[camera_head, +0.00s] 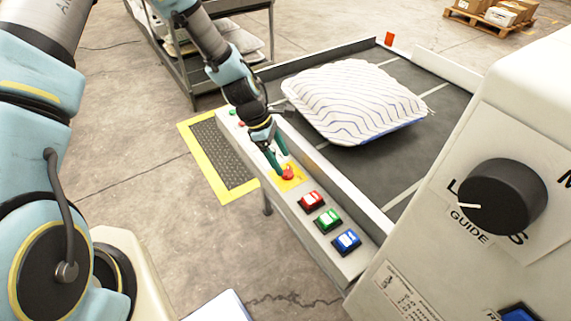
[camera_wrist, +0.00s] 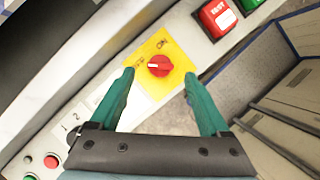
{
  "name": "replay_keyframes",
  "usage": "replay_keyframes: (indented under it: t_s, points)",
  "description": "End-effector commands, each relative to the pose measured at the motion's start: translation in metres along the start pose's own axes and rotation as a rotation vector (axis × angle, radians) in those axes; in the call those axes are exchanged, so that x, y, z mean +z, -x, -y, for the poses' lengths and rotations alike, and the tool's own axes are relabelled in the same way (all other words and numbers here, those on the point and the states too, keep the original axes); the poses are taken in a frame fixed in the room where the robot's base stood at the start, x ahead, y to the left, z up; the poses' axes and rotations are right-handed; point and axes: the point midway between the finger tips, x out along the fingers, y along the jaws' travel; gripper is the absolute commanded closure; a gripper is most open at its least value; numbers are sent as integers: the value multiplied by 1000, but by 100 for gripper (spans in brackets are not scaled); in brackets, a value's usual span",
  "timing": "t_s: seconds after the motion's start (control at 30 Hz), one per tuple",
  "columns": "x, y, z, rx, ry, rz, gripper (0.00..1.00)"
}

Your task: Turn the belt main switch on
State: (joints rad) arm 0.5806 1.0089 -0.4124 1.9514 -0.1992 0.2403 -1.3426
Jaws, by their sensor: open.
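The belt main switch is a red rotary knob (camera_wrist: 159,66) on a yellow plate (camera_wrist: 152,84), set in the light grey control rail. "ON" is printed at the plate's upper right, and the knob's white mark runs roughly crosswise. In the head view the red knob (camera_head: 287,173) sits partway along the rail. My gripper (camera_wrist: 158,84) is open, its two green fingers on either side of the knob and apart from it in the wrist view. It also shows in the head view (camera_head: 278,163), just above the knob; I cannot tell the exact gap.
Red (camera_head: 311,201), green (camera_head: 328,220) and blue (camera_head: 347,241) buttons line the rail nearby. A striped pillow (camera_head: 354,101) lies on the dark belt (camera_head: 425,87). A machine panel with a black dial (camera_head: 501,197) stands at the right. A rack (camera_head: 177,78) stands behind my arm.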

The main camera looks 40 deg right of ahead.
Motion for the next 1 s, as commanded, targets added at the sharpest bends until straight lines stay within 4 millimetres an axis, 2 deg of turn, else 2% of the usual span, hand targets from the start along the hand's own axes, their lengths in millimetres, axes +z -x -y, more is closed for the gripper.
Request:
replay_keyframes:
  t_s: [0.1,0.3,0.67,1.0]
  points:
    - [1,-17,1,-3,1,1,20]
    - [0,-36,0,-1,1,0,20]
    - [-1,-41,0,0,0,-1,20]
    - [0,-41,0,0,0,-1,56]
